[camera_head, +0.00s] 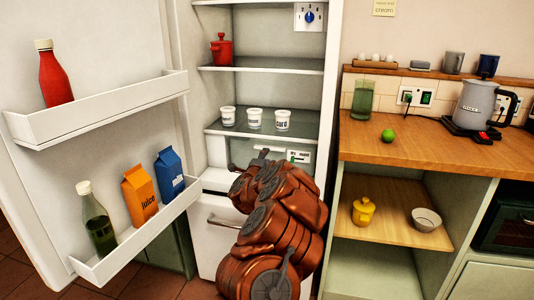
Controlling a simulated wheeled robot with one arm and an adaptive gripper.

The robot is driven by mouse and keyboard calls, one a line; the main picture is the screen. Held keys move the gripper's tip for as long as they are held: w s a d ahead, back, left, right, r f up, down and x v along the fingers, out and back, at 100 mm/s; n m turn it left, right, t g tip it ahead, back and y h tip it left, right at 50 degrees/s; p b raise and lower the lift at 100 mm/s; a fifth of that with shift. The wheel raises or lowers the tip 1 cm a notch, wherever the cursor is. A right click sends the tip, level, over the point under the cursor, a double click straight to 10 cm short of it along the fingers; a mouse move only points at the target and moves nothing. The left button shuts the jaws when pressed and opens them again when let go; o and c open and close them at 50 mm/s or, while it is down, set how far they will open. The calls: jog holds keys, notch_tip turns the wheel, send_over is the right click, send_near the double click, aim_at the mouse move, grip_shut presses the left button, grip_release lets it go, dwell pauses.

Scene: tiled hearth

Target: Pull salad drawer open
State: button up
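The fridge (333,60) stands open, with its door swung to the left. A white front with a bar handle (224,220) shows low in the fridge unit, left of my copper arm. I cannot tell for certain whether this front is the salad drawer. My arm covers most of the space under the lowest glass shelf (215,128). My gripper is mostly hidden behind my arm links; only small dark parts (262,153) show near the fridge's lower interior. I cannot see its fingertips, or whether they touch anything.
The door racks hold a red bottle (55,75), a green bottle (97,222) and two cartons (140,195). White tubs (254,117) and a red pot (222,50) stand on the fridge shelves. A wooden counter (400,145) with a kettle (474,103) is close on the right.

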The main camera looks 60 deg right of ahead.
jog(key=x, duration=0.6)
dwell(0.3)
jog(key=shift+w, duration=0.1)
grip_shut()
dwell(0.7)
